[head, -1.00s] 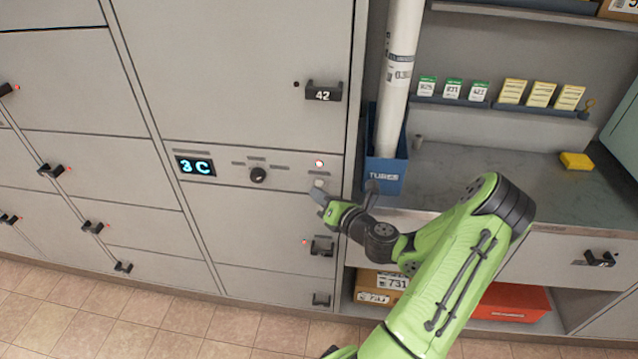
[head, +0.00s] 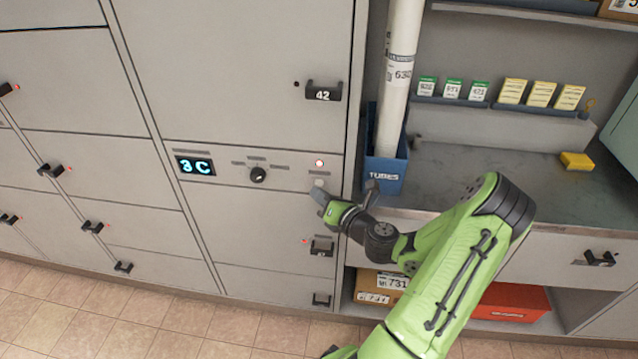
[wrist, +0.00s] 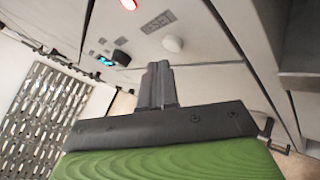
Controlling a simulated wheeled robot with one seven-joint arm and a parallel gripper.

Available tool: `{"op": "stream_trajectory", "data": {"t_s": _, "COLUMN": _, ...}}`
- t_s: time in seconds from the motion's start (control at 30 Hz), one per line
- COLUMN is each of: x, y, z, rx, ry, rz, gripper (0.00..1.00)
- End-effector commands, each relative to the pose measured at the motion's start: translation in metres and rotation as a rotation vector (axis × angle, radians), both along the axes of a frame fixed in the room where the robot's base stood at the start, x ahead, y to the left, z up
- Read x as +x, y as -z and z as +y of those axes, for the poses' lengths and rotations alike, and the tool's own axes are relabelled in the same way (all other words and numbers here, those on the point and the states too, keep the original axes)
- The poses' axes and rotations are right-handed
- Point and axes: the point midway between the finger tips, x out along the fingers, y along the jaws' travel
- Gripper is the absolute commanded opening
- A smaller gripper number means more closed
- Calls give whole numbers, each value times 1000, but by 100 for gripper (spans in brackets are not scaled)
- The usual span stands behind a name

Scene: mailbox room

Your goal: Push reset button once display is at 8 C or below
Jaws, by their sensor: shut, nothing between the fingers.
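The display (head: 195,166) on the locker's control strip reads 3 C in cyan; it also shows small in the wrist view (wrist: 107,61). The reset button (wrist: 172,44) is a pale round knob below the RESET label in the wrist view. In the head view the button (head: 319,183) sits under a lit red lamp (head: 319,163). My gripper (head: 321,195) is shut and empty, just below the button. In the wrist view its fingertips (wrist: 158,66) point up toward the button, with a small gap seeming to show between them.
A black dial (head: 258,175) sits between display and button. A black handle (head: 321,246) is on the door below. A blue tubes bin (head: 386,172) holding a tall white tube (head: 401,75) stands close to the right of my gripper.

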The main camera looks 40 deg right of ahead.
Motion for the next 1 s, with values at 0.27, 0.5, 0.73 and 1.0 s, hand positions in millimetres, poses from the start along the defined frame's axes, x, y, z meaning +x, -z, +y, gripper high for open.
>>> {"op": "stream_trajectory", "data": {"t_s": 0.27, "x": 0, "y": 0, "z": 0, "rx": 0, "ry": 0, "rz": 0, "gripper": 0}}
{"op": "stream_trajectory", "data": {"t_s": 0.5, "x": 5, "y": -3, "z": -5, "rx": 0, "ry": -1, "rz": -1, "gripper": 0}}
{"op": "stream_trajectory", "data": {"t_s": 0.73, "x": 5, "y": 0, "z": -7, "rx": 0, "ry": -1, "rz": -1, "gripper": 0}}
{"op": "stream_trajectory", "data": {"t_s": 1.0, "x": 6, "y": -1, "z": -8, "rx": 0, "ry": 0, "rz": 0, "gripper": 0}}
